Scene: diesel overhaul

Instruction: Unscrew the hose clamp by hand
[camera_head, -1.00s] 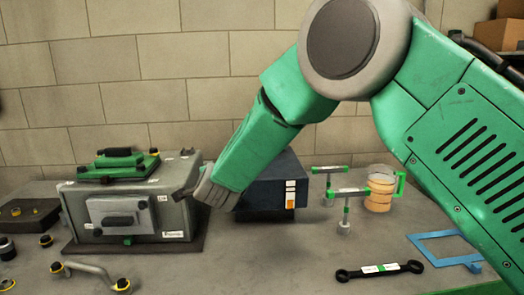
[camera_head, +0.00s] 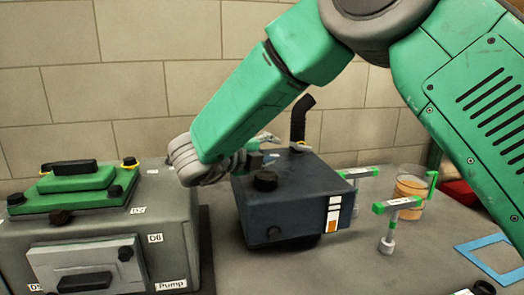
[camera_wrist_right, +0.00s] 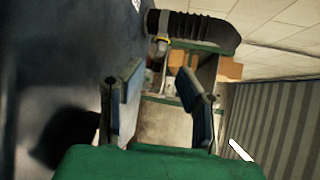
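A black ribbed hose (camera_wrist_right: 200,30) bends away from the dark blue unit in the right wrist view; it stands up at the unit's back in the head view (camera_head: 299,118). A metal hose clamp (camera_wrist_right: 161,38) with a yellowish part sits around the hose's end near the unit. In the head view this gripper (camera_head: 268,144) is above the blue unit, left of the hose. My left gripper is not in view.
The dark blue unit (camera_head: 290,192) has a black cap on top. A grey pump box (camera_head: 172,235) with a green cover stands left. Green-handled T-tools (camera_head: 398,206), a jar (camera_head: 409,192) and a blue frame (camera_head: 497,262) are at right. The bench front between them is clear.

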